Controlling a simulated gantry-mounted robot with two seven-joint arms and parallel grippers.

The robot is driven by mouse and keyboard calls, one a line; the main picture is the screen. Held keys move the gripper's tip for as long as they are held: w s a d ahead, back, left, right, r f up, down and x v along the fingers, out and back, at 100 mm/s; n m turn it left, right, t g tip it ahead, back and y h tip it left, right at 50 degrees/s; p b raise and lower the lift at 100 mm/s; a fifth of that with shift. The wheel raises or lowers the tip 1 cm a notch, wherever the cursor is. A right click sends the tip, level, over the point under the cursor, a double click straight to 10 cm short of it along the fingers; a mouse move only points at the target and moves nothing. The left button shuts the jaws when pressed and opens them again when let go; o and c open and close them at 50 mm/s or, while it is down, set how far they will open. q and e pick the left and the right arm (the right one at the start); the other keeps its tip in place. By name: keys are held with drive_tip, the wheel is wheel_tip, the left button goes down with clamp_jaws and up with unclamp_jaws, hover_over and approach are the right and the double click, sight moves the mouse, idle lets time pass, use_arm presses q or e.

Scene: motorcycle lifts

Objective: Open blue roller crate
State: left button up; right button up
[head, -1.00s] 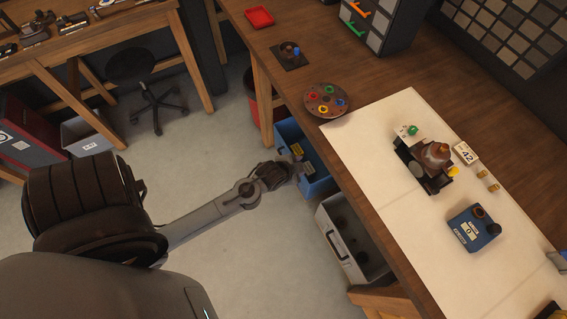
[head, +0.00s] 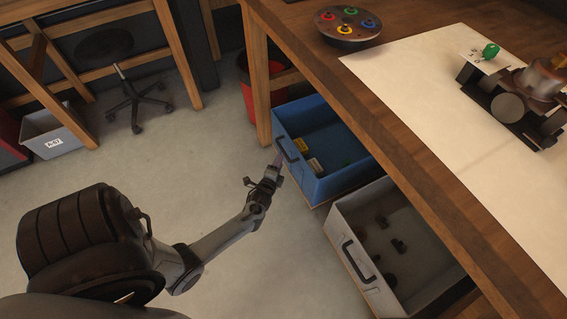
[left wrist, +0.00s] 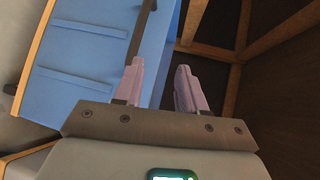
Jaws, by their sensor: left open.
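The blue crate (head: 340,181) sits under the wooden bench, its open top showing and its front end sticking out past the bench edge. It has a dark handle (head: 287,149) on its front face. A few small yellow and green items lie inside. My left gripper (head: 279,160) is at the front of this crate, close to the handle. In the left wrist view, the gripper (left wrist: 158,82) has its two pale fingers apart. The dark handle bar (left wrist: 143,35) passes close by the left finger; I cannot tell if they touch. My right gripper is not in view.
A grey crate (head: 345,223) with a dark handle and small dark parts stands right of the blue one. A bench leg (head: 257,80) and a red bin (head: 247,90) are behind the blue crate. A wheeled stool (head: 135,100) stands left. The floor (head: 190,150) between is clear.

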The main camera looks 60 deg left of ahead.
sight(284, 151)
use_arm(q)
drive_tip(key=shift+m+y, duration=0.4)
drive_tip(key=shift+y, duration=0.1)
drive_tip(key=w+a+f+b, duration=0.3)
drive_tip(key=b, duration=0.1)
drive_tip(key=w+a+f+b, duration=0.3)
drive_tip(key=a+b, duration=0.1)
drive_tip(key=b, duration=0.1)
drive_tip(key=shift+w+a, duration=0.15)
drive_tip(key=shift+w, duration=0.2)
drive_tip(key=shift+w+a+b, duration=0.3)
drive_tip(key=shift+w+a, duration=0.05)
drive_tip(key=shift+w, duration=0.05)
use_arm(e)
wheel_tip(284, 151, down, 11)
use_arm(q)
clamp_jaws()
